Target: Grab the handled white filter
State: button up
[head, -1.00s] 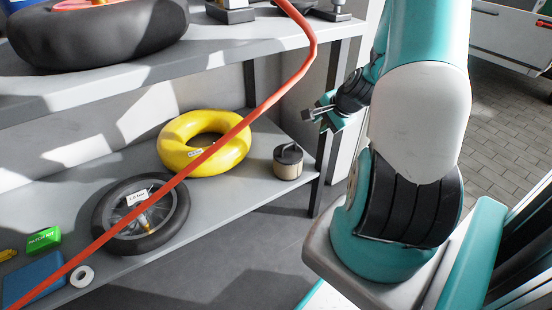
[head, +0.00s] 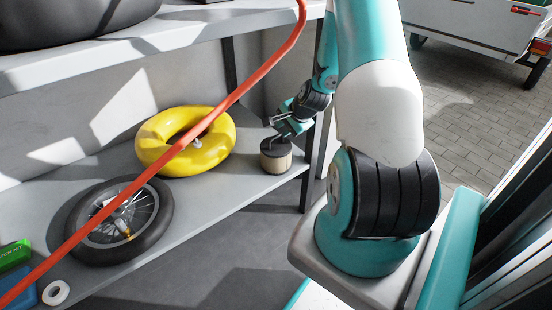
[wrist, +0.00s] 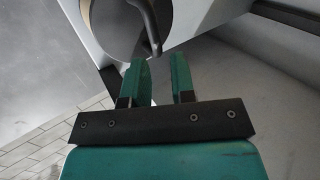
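The handled filter (head: 276,163) stands upright on the lower grey shelf near its right end. It is a short cylinder with a pale tan side and a dark top. In the wrist view its round top (wrist: 107,32) and curved dark handle (wrist: 149,24) show at the upper edge, partly cut off. My gripper (head: 274,131) is just above and behind the filter in the head view. In the wrist view the two green fingers of my gripper (wrist: 159,70) are apart with nothing between them. The handle lies just ahead of the fingertips, roughly in line with the gap.
A yellow ring (head: 218,150) lies left of the filter, and a spoked wheel (head: 158,213) lies further left. An orange hose (head: 236,94) crosses in front of the shelf. A dark shelf post (head: 308,165) stands close to the right. The upper shelf (head: 190,27) overhangs behind.

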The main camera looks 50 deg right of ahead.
aim_at(281, 134)
jog(key=b+x, duration=0.1)
jog(key=x, duration=0.1)
jog(key=b+x, duration=0.1)
jog(key=x, duration=0.2)
jog(key=shift+s+f+b, duration=0.15)
jog(key=shift+s+b, duration=0.1)
jog(key=shift+b, duration=0.15)
jog(key=shift+c, duration=0.5)
grip_shut()
jog(key=shift+r, duration=0.2)
